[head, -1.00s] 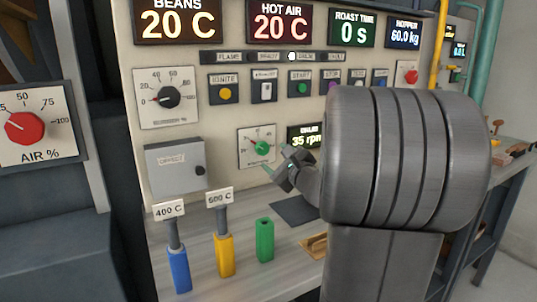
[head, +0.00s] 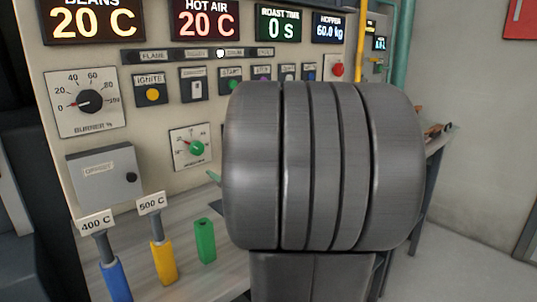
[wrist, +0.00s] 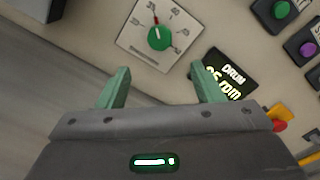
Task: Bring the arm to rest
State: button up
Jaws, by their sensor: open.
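My gripper (wrist: 160,85) is open and empty in the wrist view, its two green fingers apart. It faces the control panel (wrist: 90,20) and is clear of the green dial (wrist: 159,37), which lies beyond the fingertips. In the head view my grey arm hides most of the gripper; only a green fingertip shows at its left edge. The green dial (head: 197,148) shows in the head view just left of my arm.
A blue handle (head: 116,280), a yellow handle (head: 163,262) and a green block (head: 204,241) stand on the bench (head: 190,280) at the left. A grey box (head: 104,176) is on the panel. Open floor (head: 460,260) lies at the right.

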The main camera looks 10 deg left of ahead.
aim_at(199, 150)
jog(key=x, duration=1.2)
jog(key=shift+w+a, duration=0.15)
jog(key=shift+a, duration=0.1)
